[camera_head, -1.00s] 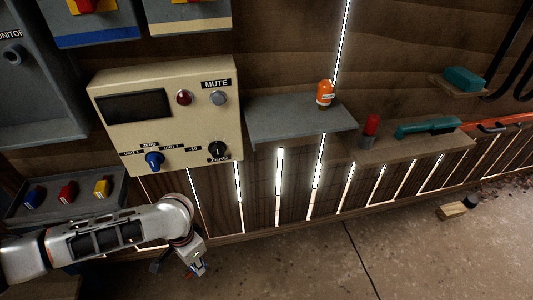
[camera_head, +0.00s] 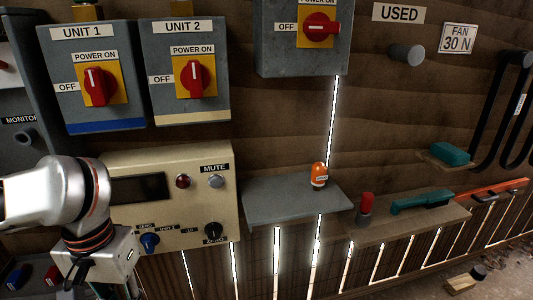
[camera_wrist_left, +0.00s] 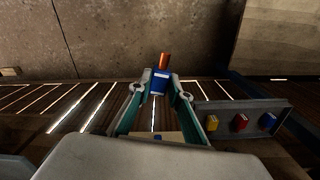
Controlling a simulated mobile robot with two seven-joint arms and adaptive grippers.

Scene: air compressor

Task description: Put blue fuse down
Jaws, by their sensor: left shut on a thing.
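In the left wrist view a blue fuse (camera_wrist_left: 160,82) with a copper-coloured end sits between the fingertips of my left gripper (camera_wrist_left: 159,92), which is shut on it. The fuse is held up clear of any surface, copper end pointing to the top of the picture. In the head view my left arm comes in from the left, in front of the cream panel; the fingers and the held fuse cannot be made out there. My right gripper is in neither view.
A grey tray (camera_wrist_left: 283,104) holds a yellow fuse (camera_wrist_left: 212,123), a red fuse (camera_wrist_left: 240,122) and another blue fuse (camera_wrist_left: 267,121). The cream panel (camera_head: 190,190) with knobs stands beside a grey shelf (camera_head: 285,205) bearing an orange lamp (camera_head: 319,175). Switch boxes (camera_head: 90,75) hang above.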

